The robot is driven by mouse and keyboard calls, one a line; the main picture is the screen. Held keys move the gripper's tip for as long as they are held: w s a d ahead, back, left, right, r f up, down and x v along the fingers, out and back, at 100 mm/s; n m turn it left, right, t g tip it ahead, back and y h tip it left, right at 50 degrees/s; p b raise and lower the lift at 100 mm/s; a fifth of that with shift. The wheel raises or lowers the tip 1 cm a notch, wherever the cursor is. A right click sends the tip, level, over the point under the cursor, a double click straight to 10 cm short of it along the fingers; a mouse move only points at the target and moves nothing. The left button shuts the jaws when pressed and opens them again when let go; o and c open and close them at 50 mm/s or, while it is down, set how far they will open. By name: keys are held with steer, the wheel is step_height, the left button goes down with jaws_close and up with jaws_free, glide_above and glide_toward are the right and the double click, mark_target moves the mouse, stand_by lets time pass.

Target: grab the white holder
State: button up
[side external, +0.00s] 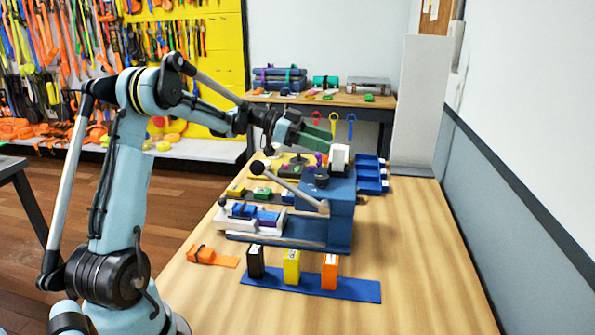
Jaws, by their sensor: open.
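A small white upright block (339,156), which looks like the white holder, stands at or behind the top of a blue bench machine (341,205). Its lower part is hidden behind the machine. My gripper (322,139), with green fingers, is open and points right toward the block's upper left side. From this angle I cannot tell whether the fingers touch the block or how far apart in depth they are. No object shows between the fingers.
A grey lever (300,194) with a dark knob slants across the machine. Blue bins (371,175) stand behind it to the right. Black, yellow and orange boxes stand on a blue mat (350,290) in front. An orange strap (202,255) lies left. The table's right side is clear.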

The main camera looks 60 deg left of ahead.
mark_target(339, 146)
steer(key=shift+x, duration=3.5)
steer(key=shift+c, duration=0.2)
steer(key=c, duration=1.1)
